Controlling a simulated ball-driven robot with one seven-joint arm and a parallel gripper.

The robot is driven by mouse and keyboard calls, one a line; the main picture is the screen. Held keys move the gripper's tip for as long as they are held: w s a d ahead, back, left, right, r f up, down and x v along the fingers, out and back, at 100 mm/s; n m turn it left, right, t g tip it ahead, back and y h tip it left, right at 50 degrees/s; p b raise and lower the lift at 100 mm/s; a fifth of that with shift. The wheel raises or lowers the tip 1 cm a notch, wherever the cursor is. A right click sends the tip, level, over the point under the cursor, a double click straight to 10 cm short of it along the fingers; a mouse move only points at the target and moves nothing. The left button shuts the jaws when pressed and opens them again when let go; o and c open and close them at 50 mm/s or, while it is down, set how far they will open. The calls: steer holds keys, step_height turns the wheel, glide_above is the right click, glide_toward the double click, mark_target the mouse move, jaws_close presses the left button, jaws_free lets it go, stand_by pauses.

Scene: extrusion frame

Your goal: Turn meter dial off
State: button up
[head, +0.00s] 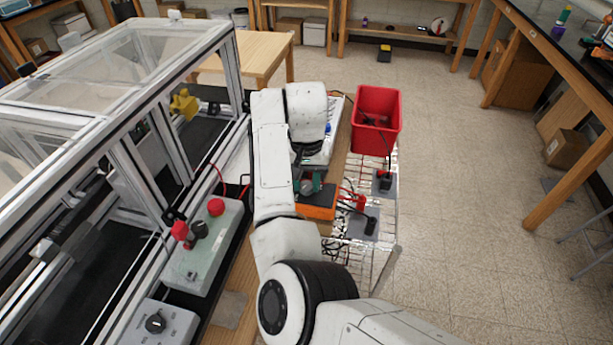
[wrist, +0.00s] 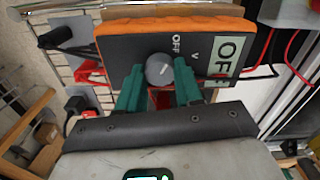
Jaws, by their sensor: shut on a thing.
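The meter (wrist: 115,45) is a dark-faced box with an orange edge. Its orange side also shows in the head view (head: 318,212), beneath my gripper. The meter's round grey dial (wrist: 159,68) has a light pointer mark, and the word OFF is printed beside it. My gripper (wrist: 160,80) has green fingers shut on the dial, one on each side. In the head view my gripper (head: 308,187) is small and partly hidden by my arm.
A red bin (head: 376,120) stands on the wire rack (head: 375,258) beyond the meter. Red and black leads run near the meter. A grey control box (head: 205,250) with red buttons and a framed enclosure (head: 120,110) stand at left. Open floor lies at right.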

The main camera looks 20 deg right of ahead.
mark_target(307, 185)
stand_by(0.4)
steer(key=o, duration=1)
steer(key=shift+o, duration=0.2)
steer(key=shift+r, duration=0.1)
step_height(307, 185, up, 11)
steer(key=shift+f+b, duration=0.2)
steer(key=shift+b, duration=0.2)
